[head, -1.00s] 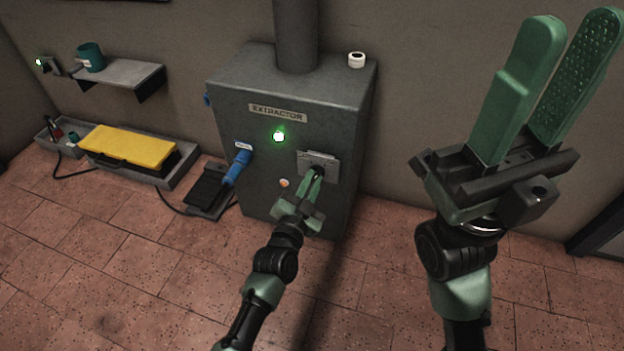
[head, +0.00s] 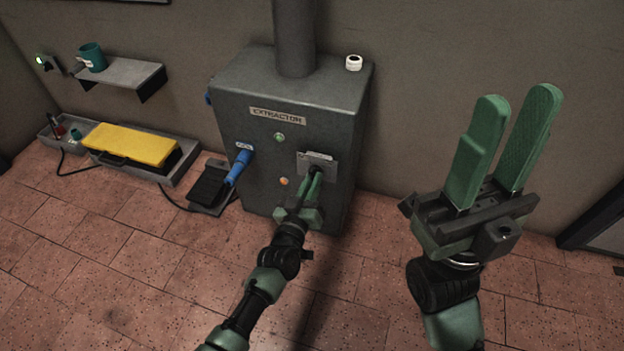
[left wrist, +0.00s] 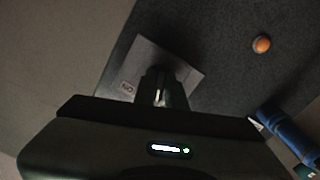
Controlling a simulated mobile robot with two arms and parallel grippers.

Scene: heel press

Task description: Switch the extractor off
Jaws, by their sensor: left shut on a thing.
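The extractor (head: 240,113) is a dark grey cabinet with a labelled front and a duct on top. Its round green lamp (head: 279,137) looks unlit. A grey switch plate (head: 318,160) sits on the right of its front, and it also shows in the left wrist view (left wrist: 190,77) with a small marking. My left gripper (head: 314,176) is at the plate, its fingers shut on the dark switch handle, which they mostly hide. My right gripper (head: 507,150) is raised at the right, open and empty, its green fingers apart.
A white roll (head: 354,62) sits on top. A shelf (head: 122,75) holds a teal cup (head: 92,57).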

